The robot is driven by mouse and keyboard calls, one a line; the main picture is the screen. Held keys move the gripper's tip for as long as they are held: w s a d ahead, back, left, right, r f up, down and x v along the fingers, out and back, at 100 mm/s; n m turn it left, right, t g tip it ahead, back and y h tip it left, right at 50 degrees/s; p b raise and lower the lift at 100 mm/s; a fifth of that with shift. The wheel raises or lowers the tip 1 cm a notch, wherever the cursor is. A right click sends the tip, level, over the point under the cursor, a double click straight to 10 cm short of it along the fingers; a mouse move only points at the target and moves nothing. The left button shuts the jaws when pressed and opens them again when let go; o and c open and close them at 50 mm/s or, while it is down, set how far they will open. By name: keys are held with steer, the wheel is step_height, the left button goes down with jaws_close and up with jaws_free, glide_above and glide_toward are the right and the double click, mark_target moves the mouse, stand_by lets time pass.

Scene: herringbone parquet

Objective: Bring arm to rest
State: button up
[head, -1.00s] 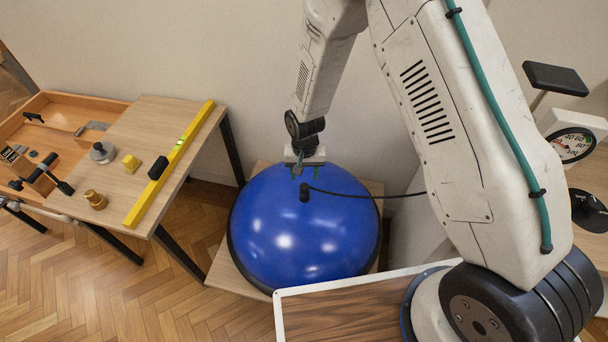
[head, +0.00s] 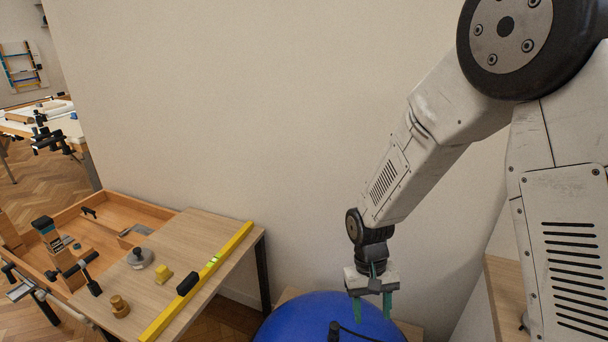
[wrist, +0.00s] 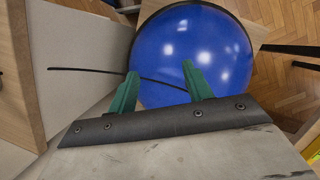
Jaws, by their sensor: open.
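My gripper (head: 371,303) hangs from my arm in front of the wall, fingers pointing down. Its two green fingers stand apart with nothing between them. In the wrist view the gripper (wrist: 158,82) also shows open and empty. Below and beyond it is a large blue dome (head: 300,318), cut off by the bottom edge of the head view. The dome shows more fully in the wrist view (wrist: 205,45), with a thin black cable running across it. My fingers look apart from the dome, though the exact height gap is hard to judge.
A workbench (head: 205,235) stands left, with a yellow spirit level (head: 205,275), a black block (head: 187,284), a yellow knob (head: 163,274), a brass piece (head: 119,306) and a grey weight (head: 139,258). The pale wall (head: 270,130) is close behind my arm. Another table (head: 50,115) stands far left.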

steer(key=s+d+r+t, duration=0.1)
steer(key=s+d+r, duration=0.2)
steer(key=s+r, duration=0.3)
steer(key=s+d+r+t, duration=0.2)
steer(key=s+d+r, duration=0.2)
steer(key=r, duration=0.8)
steer(key=s+d+r+m+t+y, duration=0.1)
steer(key=s+d+r, duration=0.3)
steer(key=s+r, duration=0.5)
steer(key=shift+d+r+t, duration=0.15)
steer(key=shift+r+t, duration=0.05)
steer(key=shift+t, duration=0.2)
